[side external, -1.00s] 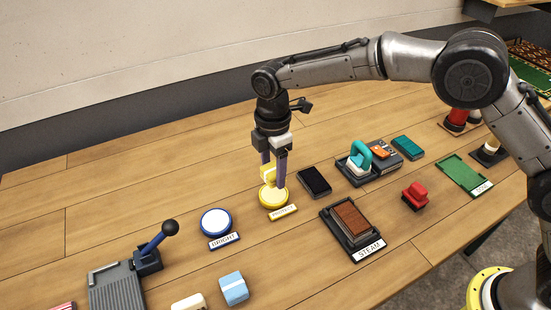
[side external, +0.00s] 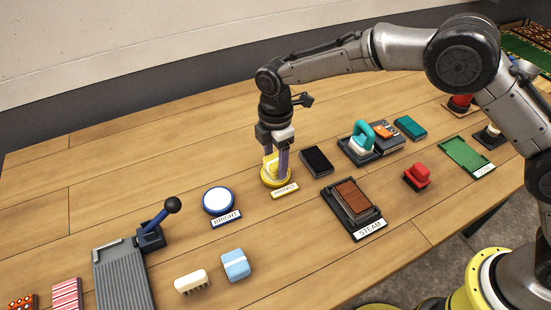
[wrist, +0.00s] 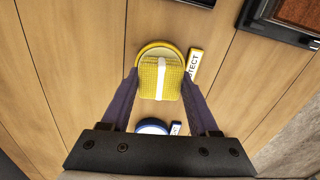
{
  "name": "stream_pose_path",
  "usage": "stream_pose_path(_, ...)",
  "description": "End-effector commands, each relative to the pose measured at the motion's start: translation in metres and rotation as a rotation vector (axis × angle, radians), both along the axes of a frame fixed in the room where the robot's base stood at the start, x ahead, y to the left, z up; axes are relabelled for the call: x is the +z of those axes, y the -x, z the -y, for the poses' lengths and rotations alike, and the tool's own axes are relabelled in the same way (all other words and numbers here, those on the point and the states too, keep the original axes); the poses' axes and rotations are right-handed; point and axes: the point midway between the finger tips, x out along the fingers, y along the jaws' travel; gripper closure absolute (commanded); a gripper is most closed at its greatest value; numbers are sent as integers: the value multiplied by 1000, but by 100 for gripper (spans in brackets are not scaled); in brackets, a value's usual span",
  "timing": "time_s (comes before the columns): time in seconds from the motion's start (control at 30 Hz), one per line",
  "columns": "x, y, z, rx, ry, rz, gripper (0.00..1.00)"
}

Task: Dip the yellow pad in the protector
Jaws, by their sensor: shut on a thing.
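The yellow pad (side external: 270,165) has a pale strip across its top; it also shows in the wrist view (wrist: 150,80). My gripper (side external: 274,166) is shut on the pad, with a dark finger on either side of it. The pad is at the round yellow-rimmed dish (side external: 276,184), whose label (wrist: 194,64) reads PROTECT in the wrist view. The pad covers most of the dish's inside, and its underside is hidden, so I cannot tell whether it touches the bottom.
A blue-rimmed dish labelled BRIGHT (side external: 218,201) stands to the left. A black slab (side external: 316,161) and the STEAM tray (side external: 371,225) with a brown block lie to the right. A blue block (side external: 236,264) and a cream brush (side external: 191,281) lie in front.

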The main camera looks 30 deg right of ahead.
Motion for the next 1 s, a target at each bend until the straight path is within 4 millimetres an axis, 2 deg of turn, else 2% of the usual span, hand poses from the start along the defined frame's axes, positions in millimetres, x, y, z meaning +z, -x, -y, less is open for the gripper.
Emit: stream_pose_path(1.0,-8,0,0,0,0,0,83)
